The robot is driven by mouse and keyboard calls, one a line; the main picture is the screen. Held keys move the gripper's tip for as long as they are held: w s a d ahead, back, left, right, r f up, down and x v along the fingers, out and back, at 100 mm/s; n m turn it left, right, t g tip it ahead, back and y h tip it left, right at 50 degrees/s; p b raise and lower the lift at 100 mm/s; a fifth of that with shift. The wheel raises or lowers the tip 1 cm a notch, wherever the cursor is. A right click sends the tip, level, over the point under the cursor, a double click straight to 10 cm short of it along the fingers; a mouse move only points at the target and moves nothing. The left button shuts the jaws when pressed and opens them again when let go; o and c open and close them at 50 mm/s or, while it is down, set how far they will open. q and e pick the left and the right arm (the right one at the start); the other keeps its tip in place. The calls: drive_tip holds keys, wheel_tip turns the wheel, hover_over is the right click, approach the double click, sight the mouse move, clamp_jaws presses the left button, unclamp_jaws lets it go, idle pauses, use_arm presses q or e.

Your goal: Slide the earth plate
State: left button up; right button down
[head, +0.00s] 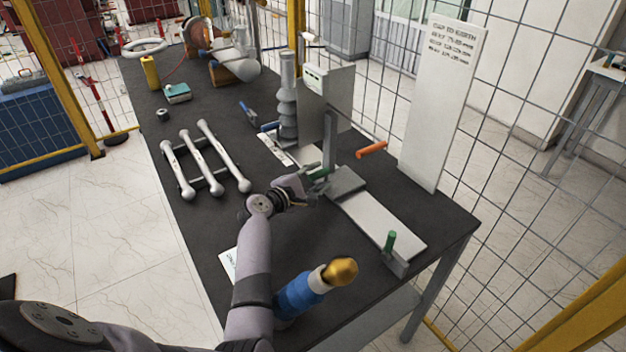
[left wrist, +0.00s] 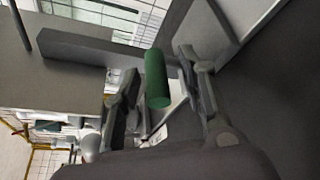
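An upright grey plate (head: 312,125) stands near the middle of the bench beside a ribbed grey bushing (head: 288,100). I take it to be the earth plate, but cannot be sure. A green handle (head: 320,173) sits low in front of it, by a grey block (head: 346,182). My left gripper (head: 312,180) is at this handle. In the left wrist view the green handle (left wrist: 157,78) lies between the two open fingers (left wrist: 160,92), on a grey bar (left wrist: 90,48). I see a gap beside the handle; contact cannot be told. My right gripper is not in view.
A pale flat rail (head: 385,222) runs to a second green handle (head: 391,242) at right. An orange handle (head: 372,149) and a tall white sign (head: 440,100) stand behind. Grey rods (head: 205,160) lie left.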

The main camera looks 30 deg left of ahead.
use_arm(q)
drive_tip(key=v, duration=1.2)
drive_tip(key=shift+f, duration=0.1)
